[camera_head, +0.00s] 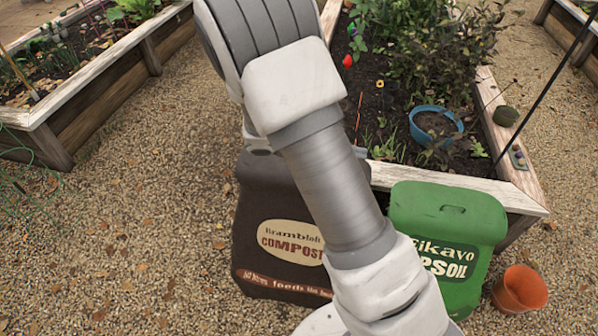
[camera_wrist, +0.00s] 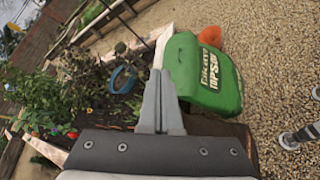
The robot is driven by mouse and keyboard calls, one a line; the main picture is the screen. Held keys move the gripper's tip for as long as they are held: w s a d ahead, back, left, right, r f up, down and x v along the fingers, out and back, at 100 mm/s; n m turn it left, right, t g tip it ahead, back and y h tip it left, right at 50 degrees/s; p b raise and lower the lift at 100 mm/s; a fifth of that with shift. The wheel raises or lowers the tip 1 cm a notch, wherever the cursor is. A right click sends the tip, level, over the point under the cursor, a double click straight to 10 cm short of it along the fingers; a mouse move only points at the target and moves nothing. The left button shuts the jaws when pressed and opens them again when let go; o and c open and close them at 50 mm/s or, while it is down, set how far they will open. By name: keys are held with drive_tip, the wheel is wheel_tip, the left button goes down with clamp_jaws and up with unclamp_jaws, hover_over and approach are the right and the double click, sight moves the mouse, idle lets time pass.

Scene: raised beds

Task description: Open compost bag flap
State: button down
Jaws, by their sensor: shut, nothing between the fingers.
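The brown compost bag (camera_head: 265,205) stands upright on the gravel in the head view, against the front of a raised bed. My arm crosses in front of it and hides its right side and part of its top. I cannot make out the flap or whether it is open. In the wrist view a dark brown part of the bag (camera_wrist: 232,128) shows behind my gripper's mount. My gripper (camera_wrist: 160,75) is shut and empty, its fingers together in front of the bag and beside the green bag. Whether it touches the bag cannot be told.
A green topsoil bag (camera_head: 440,225) stands right of the compost bag, with an orange pot (camera_head: 520,289) beyond it. The raised bed (camera_head: 530,185) behind holds plants and a blue pot (camera_head: 436,124). Open gravel (camera_head: 140,220) lies to the left.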

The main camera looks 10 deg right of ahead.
drive_tip(key=w+a+f+n+t+y+b, duration=0.2)
drive_tip(key=w+a+f+n+t+b, duration=0.15)
drive_tip(key=f+n+t, duration=0.5)
drive_tip(key=w+a+f+n+t+y+b, duration=0.2)
drive_tip(key=w+a+f+n+t, duration=0.3)
drive_tip(key=f, duration=0.7)
drive_tip(key=w+a+f+n+t+y+b, duration=0.15)
drive_tip(key=a+f+n+t, duration=0.3)
drive_tip(key=f+n, duration=0.45)
drive_tip(key=shift+m, duration=0.55)
drive_tip(key=b+x, duration=0.1)
drive_tip(key=x, duration=0.2)
drive_tip(key=b+x, duration=0.1)
drive_tip(key=x, duration=0.3)
drive_tip(key=b+x, duration=0.1)
drive_tip(key=x, duration=0.2)
drive_tip(key=shift+w+d+f, duration=0.1)
drive_tip(key=shift+w+f, duration=0.1)
drive_tip(key=shift+w, duration=0.25)
drive_tip(key=shift+r, duration=0.1)
drive_tip(key=shift+r+p, duration=0.25)
drive_tip(key=shift+p, duration=0.2)
